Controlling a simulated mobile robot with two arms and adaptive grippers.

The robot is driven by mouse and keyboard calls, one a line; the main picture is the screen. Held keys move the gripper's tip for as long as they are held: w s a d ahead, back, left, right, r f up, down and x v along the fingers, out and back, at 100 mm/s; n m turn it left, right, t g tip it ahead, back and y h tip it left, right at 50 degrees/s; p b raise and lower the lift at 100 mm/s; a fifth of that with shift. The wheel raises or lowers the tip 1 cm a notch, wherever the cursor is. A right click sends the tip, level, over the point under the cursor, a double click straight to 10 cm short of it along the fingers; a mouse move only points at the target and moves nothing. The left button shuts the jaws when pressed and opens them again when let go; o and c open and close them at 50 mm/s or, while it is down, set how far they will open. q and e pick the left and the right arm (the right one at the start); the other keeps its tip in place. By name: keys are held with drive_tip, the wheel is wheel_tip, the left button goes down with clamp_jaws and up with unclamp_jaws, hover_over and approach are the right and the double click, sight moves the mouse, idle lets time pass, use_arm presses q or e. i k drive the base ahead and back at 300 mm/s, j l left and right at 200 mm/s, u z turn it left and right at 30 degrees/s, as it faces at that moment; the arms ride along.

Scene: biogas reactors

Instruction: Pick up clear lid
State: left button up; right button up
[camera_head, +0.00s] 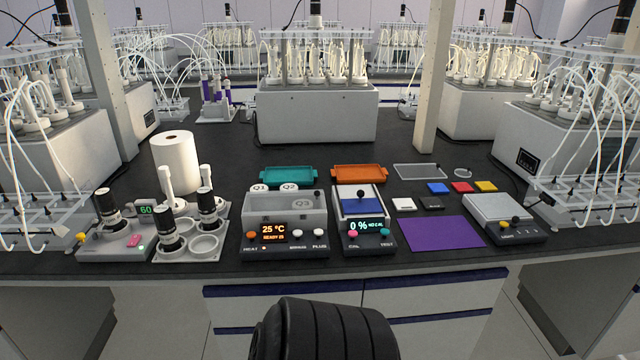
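A flat, clear rectangular piece (416,171) with a pale rim lies on the dark bench, right of the orange tray; it looks like the clear lid. A small dark spot shows near its right end. A small round clear dish or lid (463,173) lies just to its right, apart from it. Neither of my grippers is in view, so nothing shows near these pieces.
The orange tray (359,167) and teal tray (262,176) are to the left. A scale (503,208) and a post (430,95) stand nearby.

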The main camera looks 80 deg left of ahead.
sight(303, 201)
drive_tip(key=k+u, duration=0.1)
drive_tip(key=u, duration=2.9)
